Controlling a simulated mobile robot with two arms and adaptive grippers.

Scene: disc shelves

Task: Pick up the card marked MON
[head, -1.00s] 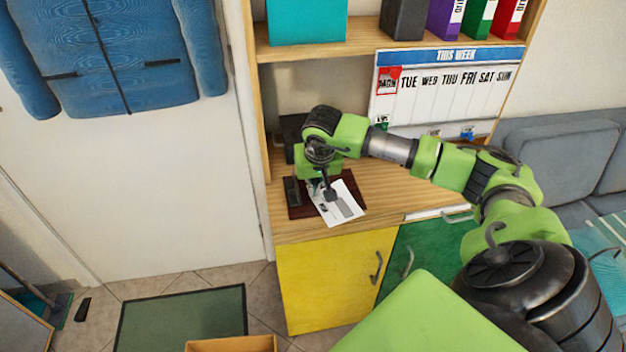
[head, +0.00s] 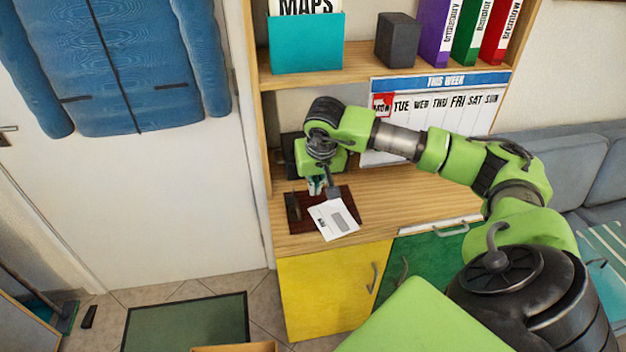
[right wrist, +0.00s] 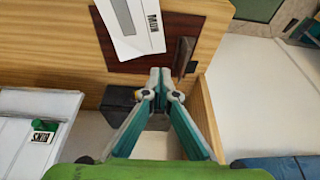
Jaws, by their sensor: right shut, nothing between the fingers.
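A white card or envelope (head: 320,213) with a grey patch lies tilted on a dark red mat (head: 350,194) on the wooden desktop. It also shows in the right wrist view (right wrist: 130,30), with short dark lettering that I cannot read surely. My right gripper (head: 317,191) is low over the mat, behind the white card. In the right wrist view, its fingertips (right wrist: 160,76) are together, empty and apart from the white card. My left gripper is out of view.
A dark upright block (head: 292,208) stands at the mat's left. The week board (head: 440,130) leans at the back, partly hidden by my right arm. The desktop right of the mat is clear.

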